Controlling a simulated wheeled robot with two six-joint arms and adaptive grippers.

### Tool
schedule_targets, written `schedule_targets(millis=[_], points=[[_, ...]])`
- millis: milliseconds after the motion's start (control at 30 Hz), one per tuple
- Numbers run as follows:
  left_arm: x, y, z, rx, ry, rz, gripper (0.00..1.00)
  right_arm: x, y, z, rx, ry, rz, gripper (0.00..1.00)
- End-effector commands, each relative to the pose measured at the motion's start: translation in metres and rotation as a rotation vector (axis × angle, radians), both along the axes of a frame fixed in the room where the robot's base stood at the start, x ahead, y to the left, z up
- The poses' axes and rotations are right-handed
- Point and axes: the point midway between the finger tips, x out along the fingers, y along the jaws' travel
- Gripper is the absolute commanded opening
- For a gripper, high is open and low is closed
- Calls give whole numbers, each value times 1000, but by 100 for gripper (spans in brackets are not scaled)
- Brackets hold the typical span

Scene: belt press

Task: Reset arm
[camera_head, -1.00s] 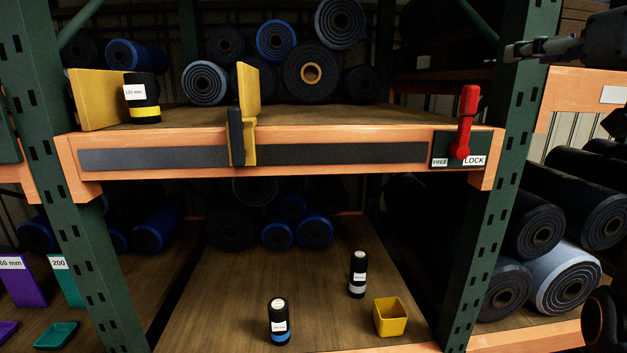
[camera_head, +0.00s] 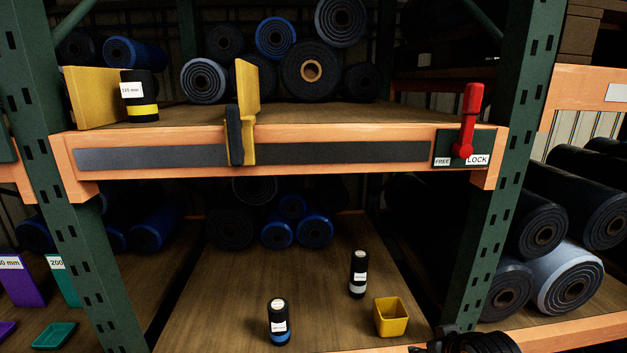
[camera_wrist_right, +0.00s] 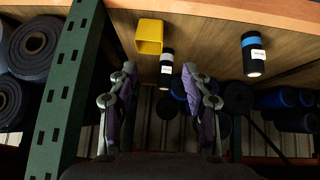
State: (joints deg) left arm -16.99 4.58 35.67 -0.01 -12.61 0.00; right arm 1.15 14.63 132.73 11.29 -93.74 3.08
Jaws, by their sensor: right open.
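My right gripper (camera_wrist_right: 158,88) is open and empty in the right wrist view, its two fingers apart. In the head view only a dark part of my right arm (camera_head: 480,342) shows at the bottom edge. Beyond the fingers in the wrist view are a yellow bin (camera_wrist_right: 149,36), a white-banded black roll (camera_wrist_right: 167,60) and a blue-banded black roll (camera_wrist_right: 253,57). In the head view the bin (camera_head: 391,318), white-banded roll (camera_head: 358,273) and blue-banded roll (camera_head: 279,321) stand on the lower shelf. My left gripper is not in view.
The upper shelf's orange beam (camera_head: 330,130) carries a yellow jaw (camera_head: 247,95) and a red lever (camera_head: 468,118) standing near LOCK. A yellow-banded roll (camera_head: 141,97) stands beside a yellow block (camera_head: 95,97). Green rack posts (camera_head: 500,180) flank the bay. Free room lies on the lower shelf.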

Motion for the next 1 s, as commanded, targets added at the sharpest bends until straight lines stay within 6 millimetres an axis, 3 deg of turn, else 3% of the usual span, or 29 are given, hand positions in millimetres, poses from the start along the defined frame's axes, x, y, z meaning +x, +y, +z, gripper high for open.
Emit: schedule_targets(millis=[33,200,500,767,867,1000], points=[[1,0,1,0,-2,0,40,-22,2,-25,-1,52,-5,49],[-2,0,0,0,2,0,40,-86,4,-82,-18,183,-24,49],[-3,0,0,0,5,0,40,-185,3,-135,-50,369,-58,49],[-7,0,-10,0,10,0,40,-168,-7,-239,-49,402,-68,49],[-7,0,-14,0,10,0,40,-169,-11,-286,-49,421,-72,49],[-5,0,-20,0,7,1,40,-183,-19,-366,-45,451,-80,49]])
